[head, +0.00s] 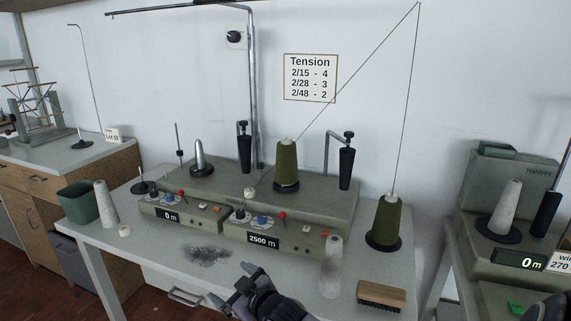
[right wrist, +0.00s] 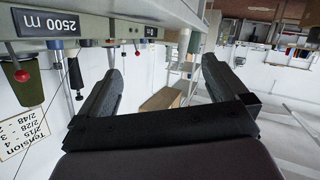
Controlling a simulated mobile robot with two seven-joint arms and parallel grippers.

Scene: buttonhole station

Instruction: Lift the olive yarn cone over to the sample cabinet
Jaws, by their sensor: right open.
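One olive yarn cone (head: 286,165) stands upright on the winding machine, its thread running up to the right. A second olive yarn cone (head: 385,222) stands upright on a black round base at the table's right. The picture does not tell which one is meant. My right gripper (head: 233,287) is open and empty at the table's front, left of and apart from both cones. Its spread fingers (right wrist: 165,80) show in the right wrist view, which looks upside down. My left gripper is out of view. I cannot identify the sample cabinet for certain.
A whitish cone (head: 331,268) and a wooden brush (head: 381,295) stand near the front right edge. Grey lint (head: 207,255) lies on the table. The winding machine (head: 180,217) fills the back. A green bin (head: 77,203) and white cone (head: 105,204) are at left.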

